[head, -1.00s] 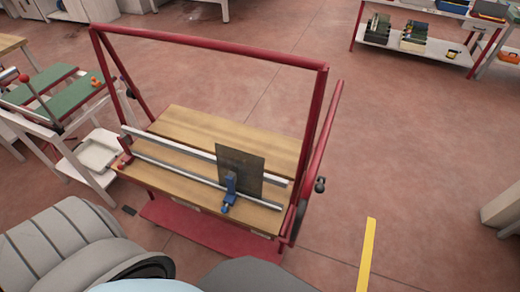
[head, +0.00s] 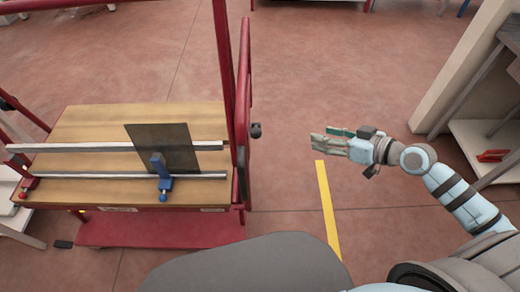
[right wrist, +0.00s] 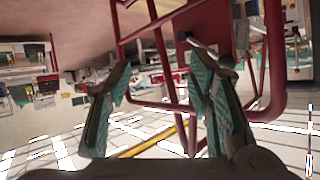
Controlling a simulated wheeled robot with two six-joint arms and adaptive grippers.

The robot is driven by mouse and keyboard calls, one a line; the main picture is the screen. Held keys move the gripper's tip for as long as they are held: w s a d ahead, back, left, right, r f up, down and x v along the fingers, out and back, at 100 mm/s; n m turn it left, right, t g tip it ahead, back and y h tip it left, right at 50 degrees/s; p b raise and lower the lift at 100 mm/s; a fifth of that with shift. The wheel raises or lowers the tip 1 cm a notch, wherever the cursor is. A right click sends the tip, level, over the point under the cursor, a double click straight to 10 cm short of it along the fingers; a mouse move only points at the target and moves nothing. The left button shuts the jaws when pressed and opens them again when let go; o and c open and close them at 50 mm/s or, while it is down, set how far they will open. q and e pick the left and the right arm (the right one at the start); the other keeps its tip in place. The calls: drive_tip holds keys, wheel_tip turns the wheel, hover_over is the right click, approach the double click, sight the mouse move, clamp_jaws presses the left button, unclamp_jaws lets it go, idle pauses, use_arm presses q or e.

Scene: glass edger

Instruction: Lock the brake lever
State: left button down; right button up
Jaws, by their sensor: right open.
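The red-framed cart (head: 150,233) stands at the left of the head view. The brake lever's black knob (head: 256,130) sticks out from the cart's right side. In the right wrist view, the lever (right wrist: 203,46) shows as a grey bar with a dark knob, ahead of and above the right finger. My right gripper (head: 321,137) is open and empty, to the right of the knob and apart from it. Its two green-padded fingers also show in the right wrist view (right wrist: 158,66). My left gripper is not in view.
A dark plate (head: 172,148) stands on the cart's wooden top, by a blue clamp (head: 162,172) and metal rails. A yellow floor strip (head: 327,209) lies below my right gripper. A shelf unit (head: 468,70) stands at the right. The floor between knob and gripper is clear.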

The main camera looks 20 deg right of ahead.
sight(261, 133)
drive_tip(key=s+a+r+n+g+y, duration=0.1)
drive_tip(key=s+a+r+n+y, duration=0.2)
drive_tip(key=a+r, duration=0.35)
drive_tip(key=x, duration=1)
drive_tip(key=s+f+x, duration=0.1)
drive_tip(key=x, duration=0.4)
drive_tip(key=shift+a+f+b, duration=0.1)
drive_tip(key=shift+b, duration=0.3)
clamp_jaws()
